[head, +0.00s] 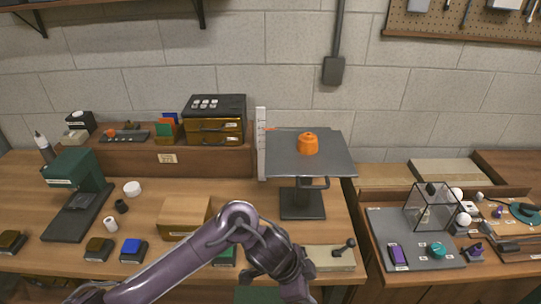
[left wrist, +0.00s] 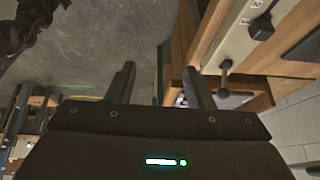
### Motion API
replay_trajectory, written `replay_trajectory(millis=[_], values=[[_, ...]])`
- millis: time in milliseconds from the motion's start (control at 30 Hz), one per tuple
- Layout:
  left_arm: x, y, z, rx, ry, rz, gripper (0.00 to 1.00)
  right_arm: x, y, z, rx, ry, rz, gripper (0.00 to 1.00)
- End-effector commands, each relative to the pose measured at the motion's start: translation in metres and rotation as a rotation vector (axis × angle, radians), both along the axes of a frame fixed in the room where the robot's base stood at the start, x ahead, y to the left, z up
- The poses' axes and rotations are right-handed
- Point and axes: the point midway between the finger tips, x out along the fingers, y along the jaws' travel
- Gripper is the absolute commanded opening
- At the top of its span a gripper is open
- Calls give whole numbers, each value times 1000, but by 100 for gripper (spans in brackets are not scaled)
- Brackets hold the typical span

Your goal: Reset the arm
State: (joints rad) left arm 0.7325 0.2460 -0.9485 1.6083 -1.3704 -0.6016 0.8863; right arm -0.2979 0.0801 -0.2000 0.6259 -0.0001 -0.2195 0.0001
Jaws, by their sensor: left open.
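My left arm (head: 190,259) is purple-grey. It comes in from the bottom left of the head view, bends at an elbow, and drops towards the bottom edge. Its wrist hangs in front of the bench, and the fingers are not clear there. In the left wrist view my left gripper (left wrist: 160,82) is open, its two dark fingers apart with nothing between them. Grey floor and the wooden bench's edge show beyond the fingers. My right gripper is in neither view.
An orange part (head: 308,143) sits on a raised grey platform (head: 330,160). A wooden box (head: 183,214) and a panel with a black lever (head: 330,257) lie close to the arm. A wire-frame cube (head: 432,206) stands on a grey mat (head: 385,222) to the right.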

Motion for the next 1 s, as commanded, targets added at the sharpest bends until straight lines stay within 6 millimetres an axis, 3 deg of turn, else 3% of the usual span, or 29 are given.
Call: replay_trajectory(millis=[333, 467, 533, 633, 733, 900, 1000], values=[[-1, -30, 22, -182, -98, 135, 47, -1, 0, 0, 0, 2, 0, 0], [5, -28, 36, -251, -142, 260, 47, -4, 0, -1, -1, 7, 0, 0], [11, -18, 44, -280, -162, 363, 47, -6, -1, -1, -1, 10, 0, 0], [18, 18, 51, -287, -177, 561, 47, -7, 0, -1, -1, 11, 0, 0], [17, 72, 48, -242, -157, 776, 47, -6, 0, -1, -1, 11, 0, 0], [-7, 153, 33, -124, -85, 1034, 47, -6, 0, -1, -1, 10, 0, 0], [-24, 187, 26, -63, -38, 1131, 47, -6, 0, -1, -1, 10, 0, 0]])
